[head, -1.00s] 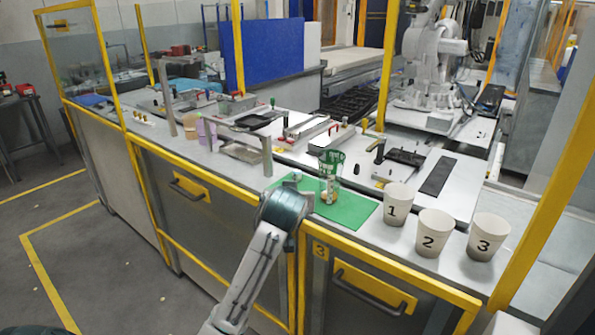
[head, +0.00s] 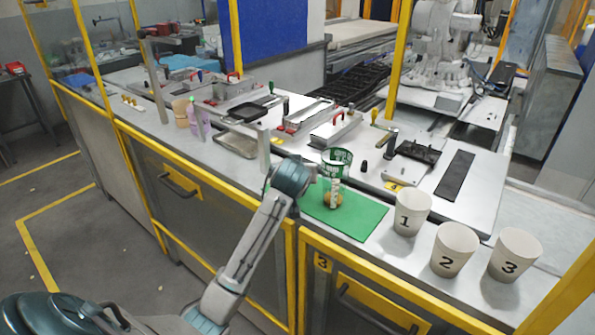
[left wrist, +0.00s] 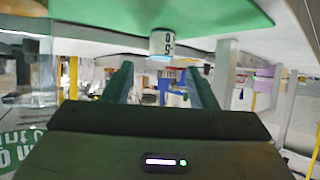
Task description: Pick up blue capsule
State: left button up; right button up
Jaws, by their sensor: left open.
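My left gripper (left wrist: 160,82) is open, its two dark green fingers apart in the left wrist view. A small white cylinder (left wrist: 161,43) with dark marks and a bluish end stands out from the green mat (left wrist: 200,12) beyond the fingers, apart from them. I cannot tell for sure whether it is the blue capsule. No blue capsule shows clearly there. My right gripper is not in view.
Paper cups numbered 1 (head: 411,212), 2 (head: 454,250) and 3 (head: 515,256) stand to the right. A metal stand (head: 264,150) is behind left.

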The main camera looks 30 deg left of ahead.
pick_arm(q)
jog(key=p+x, duration=0.2)
jog(key=x, duration=0.2)
jog(key=shift+w+a+f, duration=0.15)
jog(key=shift+f, duration=0.15)
jog(key=shift+w+a+f, duration=0.15)
jog(key=shift+w+f, duration=0.1)
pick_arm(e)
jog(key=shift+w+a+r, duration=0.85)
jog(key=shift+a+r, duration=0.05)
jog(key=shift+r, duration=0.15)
pick_arm(q)
jog(key=c, duration=1)
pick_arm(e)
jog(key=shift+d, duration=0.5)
